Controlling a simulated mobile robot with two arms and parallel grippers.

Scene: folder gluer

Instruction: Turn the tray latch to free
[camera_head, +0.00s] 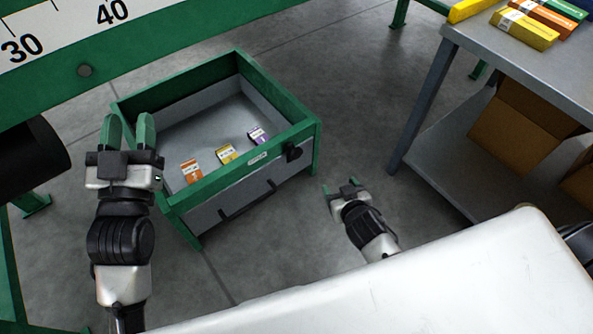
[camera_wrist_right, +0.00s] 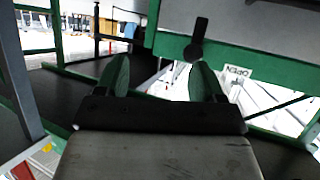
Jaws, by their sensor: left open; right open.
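The tray (camera_head: 262,187) is a green-framed box with a grey front and a dark handle. The black tray latch (camera_head: 292,153) is on the right end of its front green rail. In the right wrist view the latch (camera_wrist_right: 196,45) is a dark lever with a round hub, just beyond the right-hand finger. My right gripper (camera_head: 340,188) is open and empty, in front of and apart from the latch; its fingers (camera_wrist_right: 160,78) show in the wrist view. My left gripper (camera_head: 129,128) is open and empty, above the tray's left side.
A grey table (camera_head: 480,45) with cartons stands right.

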